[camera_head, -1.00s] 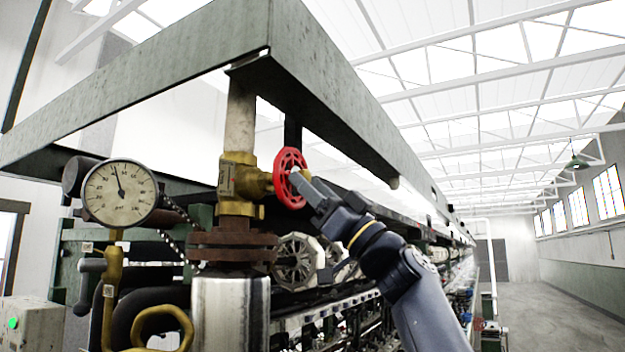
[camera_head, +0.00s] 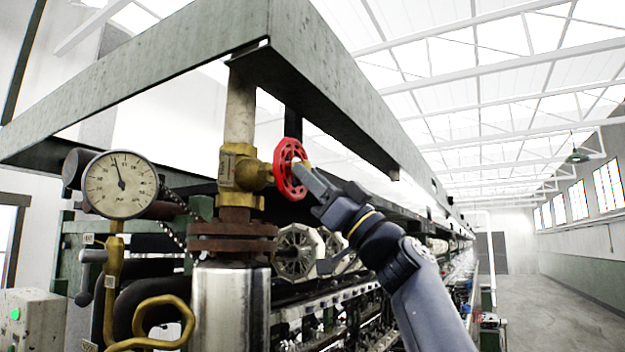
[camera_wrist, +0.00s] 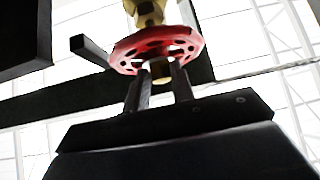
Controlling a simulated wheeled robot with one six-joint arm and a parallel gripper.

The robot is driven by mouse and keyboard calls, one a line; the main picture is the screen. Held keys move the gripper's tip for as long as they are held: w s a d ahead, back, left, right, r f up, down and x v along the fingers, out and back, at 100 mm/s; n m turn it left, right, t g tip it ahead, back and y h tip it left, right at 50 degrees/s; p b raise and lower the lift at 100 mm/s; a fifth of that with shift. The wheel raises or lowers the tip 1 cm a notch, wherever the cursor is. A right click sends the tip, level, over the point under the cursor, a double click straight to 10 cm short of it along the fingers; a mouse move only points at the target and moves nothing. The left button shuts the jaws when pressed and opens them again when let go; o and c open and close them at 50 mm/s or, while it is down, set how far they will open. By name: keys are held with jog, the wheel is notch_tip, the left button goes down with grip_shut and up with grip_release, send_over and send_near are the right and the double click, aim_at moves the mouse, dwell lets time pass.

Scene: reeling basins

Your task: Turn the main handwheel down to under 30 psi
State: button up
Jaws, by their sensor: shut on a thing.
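The red main handwheel (camera_head: 290,168) stands on the brass valve (camera_head: 238,172) on the upright pipe. My gripper (camera_head: 304,174) comes from the lower right and is shut on the handwheel. In the wrist view the two fingers (camera_wrist: 160,88) reach up to the underside of the red wheel (camera_wrist: 155,48), one on each side of its brass hub. The round pressure gauge (camera_head: 121,185) is at the left. Its needle points up and slightly left, near the top of the dial; the small numbers are too blurred to read surely.
A green-grey steel beam frame (camera_head: 330,90) runs overhead, close above the wheel. A rusty flange (camera_head: 232,240) and a shiny steel cylinder (camera_head: 230,305) stand below the valve. Reeling machinery (camera_head: 295,255) lies behind my arm. The floor (camera_head: 560,300) at the right is clear.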

jog(key=shift+m+t, duration=0.3)
jog(key=shift+t, duration=0.2)
jog(key=m+t+h, duration=0.2)
jog(key=m+h, duration=0.1)
jog(key=m, duration=0.1)
jog(key=m+t+h, duration=0.3)
jog(key=m+h, duration=0.1)
jog(key=m, duration=0.1)
jog(key=s+m+t+h, duration=0.1)
jog(key=m+t+h, duration=0.2)
jog(key=m, duration=0.2)
jog(key=shift+a+r+h, duration=0.25)
jog(key=shift+a+h, duration=0.05)
jog(key=shift+h, duration=0.1)
jog(key=shift+m+h, duration=0.7)
jog(key=shift+m, duration=0.4)
jog(key=o, duration=1)
jog(key=shift+f, duration=0.1)
